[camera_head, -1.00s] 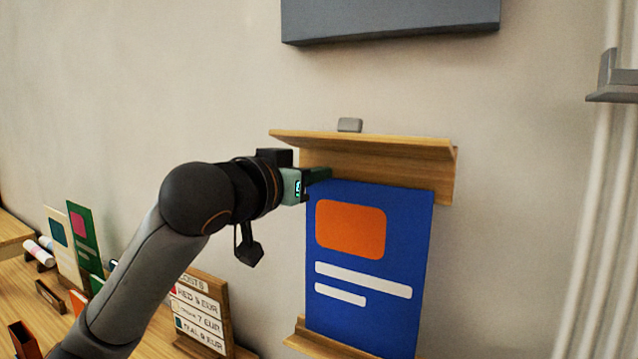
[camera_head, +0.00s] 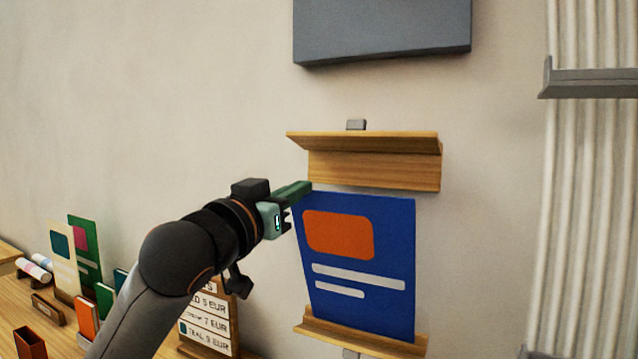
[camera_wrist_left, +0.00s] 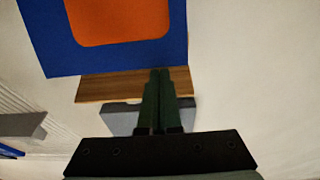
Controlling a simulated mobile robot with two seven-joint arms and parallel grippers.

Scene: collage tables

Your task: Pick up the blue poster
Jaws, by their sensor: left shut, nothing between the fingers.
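The blue poster (camera_head: 390,235), with an orange block and two white bars, stands upright on a lower wooden ledge (camera_head: 370,338) against the wall. Its top edge is just below the upper wooden shelf (camera_head: 375,172). My left gripper (camera_head: 308,187) is shut and empty, its green fingertips by the poster's top left corner. In the left wrist view the shut fingers (camera_wrist_left: 160,72) point at the wooden shelf (camera_wrist_left: 115,84), beside the blue poster (camera_wrist_left: 50,45). Whether they touch the poster cannot be told. My right gripper is out of view.
A grey box (camera_head: 385,30) hangs on the wall above. White pipes (camera_head: 590,200) and a grey bracket (camera_head: 590,82) are at the right. A wooden table at the lower left holds cards, a price board (camera_head: 205,320) and small boxes.

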